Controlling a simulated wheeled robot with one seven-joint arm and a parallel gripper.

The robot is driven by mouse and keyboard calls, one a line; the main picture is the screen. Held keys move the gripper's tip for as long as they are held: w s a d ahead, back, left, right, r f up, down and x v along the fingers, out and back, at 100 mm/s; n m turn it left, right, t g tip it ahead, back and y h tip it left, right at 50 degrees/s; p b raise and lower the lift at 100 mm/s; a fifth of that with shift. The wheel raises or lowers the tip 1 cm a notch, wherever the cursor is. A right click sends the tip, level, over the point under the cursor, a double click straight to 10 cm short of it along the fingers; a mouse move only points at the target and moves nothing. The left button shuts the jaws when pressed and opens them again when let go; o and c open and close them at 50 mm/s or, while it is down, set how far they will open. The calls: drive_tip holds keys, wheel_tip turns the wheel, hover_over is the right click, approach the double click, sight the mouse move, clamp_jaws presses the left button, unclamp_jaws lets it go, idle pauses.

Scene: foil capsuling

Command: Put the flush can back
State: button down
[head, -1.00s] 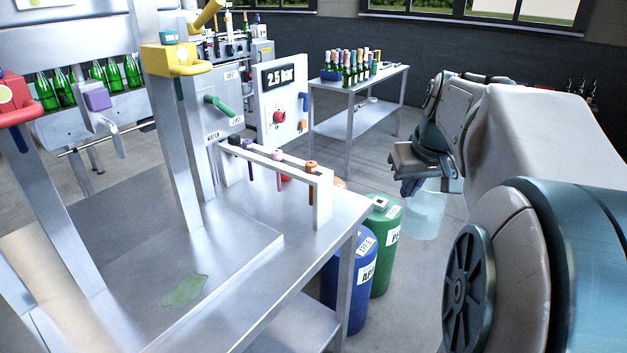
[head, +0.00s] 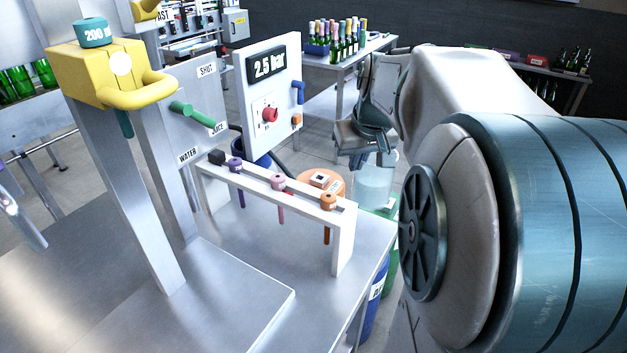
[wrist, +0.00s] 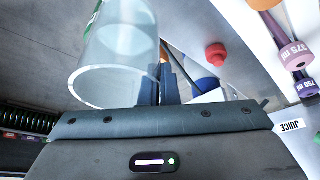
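The flush can (head: 374,187) is a clear, pale bluish cylinder. It hangs upright below my gripper (head: 366,155) in the head view, in the air beyond the right end of the steel bench. In the wrist view the can (wrist: 120,50) fills the upper left, its round rim showing. My gripper's dark fingers (wrist: 165,85) are at the can's side and appear closed on it. The exact contact is partly hidden. The can's place of rest is not identifiable in these frames.
The steel bench (head: 225,325) carries a white rack (head: 343,240) with hanging coloured tools. Behind it stand a 2.5 bar panel (head: 285,85) and an orange-topped cylinder (head: 335,183). A green cylinder (head: 392,270) stands below the can. A back table holds several bottles (head: 345,45).

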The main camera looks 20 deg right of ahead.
drive_tip(key=w+a+f, duration=0.3)
drive_tip(key=a+f, duration=0.2)
drive_tip(key=f, duration=0.3)
drive_tip(key=shift+w+a, duration=0.25)
drive_tip(key=shift+f, duration=0.15)
drive_tip(key=c, duration=1.7)
unclamp_jaws()
drive_tip(key=v, duration=1.2)
drive_tip(key=shift+p, duration=0.3)
